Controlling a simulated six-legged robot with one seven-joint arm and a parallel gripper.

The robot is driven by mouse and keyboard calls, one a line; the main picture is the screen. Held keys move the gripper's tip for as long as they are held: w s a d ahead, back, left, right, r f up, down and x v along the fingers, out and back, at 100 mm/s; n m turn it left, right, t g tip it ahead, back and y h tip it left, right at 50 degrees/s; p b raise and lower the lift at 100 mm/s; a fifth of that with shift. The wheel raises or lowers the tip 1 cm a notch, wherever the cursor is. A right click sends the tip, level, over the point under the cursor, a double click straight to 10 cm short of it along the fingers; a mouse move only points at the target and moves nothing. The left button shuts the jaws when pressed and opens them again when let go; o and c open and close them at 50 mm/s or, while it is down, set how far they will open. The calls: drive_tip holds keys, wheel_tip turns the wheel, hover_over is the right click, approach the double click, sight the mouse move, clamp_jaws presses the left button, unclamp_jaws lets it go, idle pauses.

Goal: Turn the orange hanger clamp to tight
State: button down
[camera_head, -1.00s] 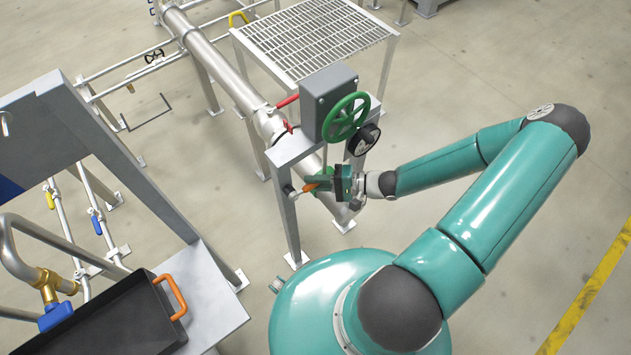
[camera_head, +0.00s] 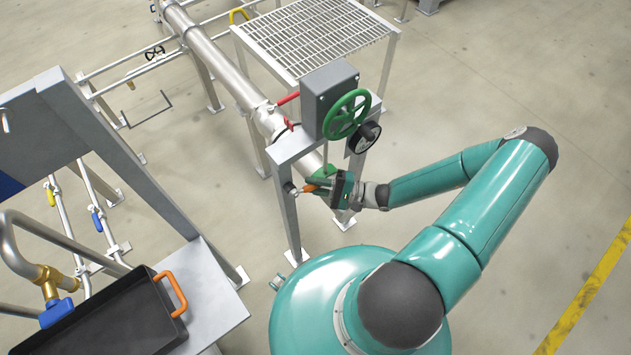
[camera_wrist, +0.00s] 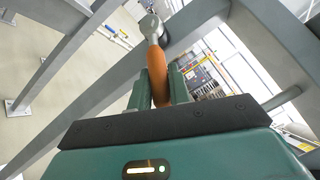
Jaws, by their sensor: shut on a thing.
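The orange hanger clamp (camera_head: 311,188) shows as a small orange handle at the side of the grey stand, below the grey box. In the wrist view its orange handle (camera_wrist: 157,76) runs away from me to a round grey metal end at the top. My gripper (camera_head: 322,185) is at the clamp, and its two green fingers (camera_wrist: 158,92) stand on both sides of the handle's near end, shut on it. The fingers hide part of the handle in the head view.
Red levers (camera_head: 288,98) are at the pipe behind. A black tray (camera_head: 110,318) with an orange handle stands on a bench at lower left.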

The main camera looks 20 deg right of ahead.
drive_tip(key=shift+a+f+m+t+y, duration=0.15)
drive_tip(key=shift+f+m+t+y, duration=0.15)
drive_tip(key=shift+f+m+t, duration=0.35)
drive_tip(key=shift+r, duration=0.1)
drive_tip(key=c, duration=1.3)
unclamp_jaws()
drive_tip(key=v, duration=1.3)
drive_tip(key=shift+d, duration=0.35)
drive_tip(key=shift+s, duration=0.15)
